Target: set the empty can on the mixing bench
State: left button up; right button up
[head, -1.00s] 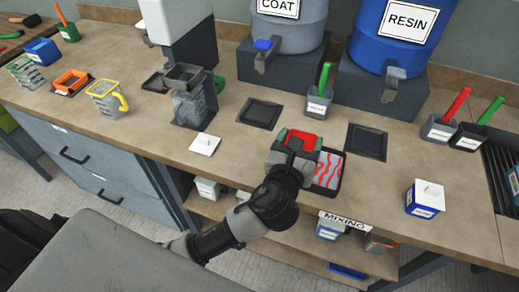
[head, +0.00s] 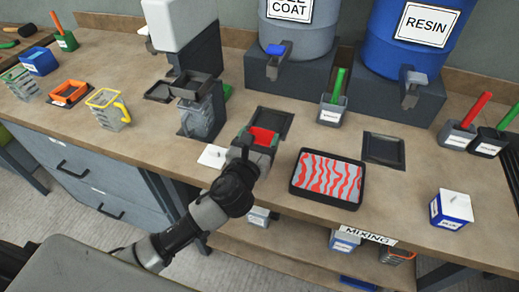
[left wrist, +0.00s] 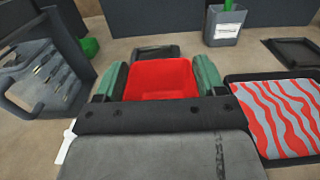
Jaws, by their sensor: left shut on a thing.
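My left gripper (head: 262,140) is shut on a red, square, open-topped can (head: 263,136). In the left wrist view the can (left wrist: 160,78) sits between the green fingertips, and its inside looks plain red and empty. The can is over the mixing bench (head: 400,190), left of the striped tray and in front of a dark square plate. Its underside is hidden, so I cannot tell whether it touches the bench top. The bench carries a MIXING label (head: 357,235) on its front edge. My right gripper is out of view.
A black tray with red and grey stripes (head: 327,177) lies close right of the can. A white square lid (head: 213,156) is at its left. A grey pot (head: 332,110) stands behind, a blue-and-white box (head: 451,208) at right. Bare bench lies between tray and box.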

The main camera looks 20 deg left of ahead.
pick_arm(q)
notch_tip(320, 180, down, 4)
jog(key=shift+f+b, duration=0.1)
jog(key=shift+b, duration=0.45)
jog(key=o, duration=1)
jog(key=s+b, duration=0.1)
jog(key=s, duration=1.1)
jog(key=shift+a, duration=0.25)
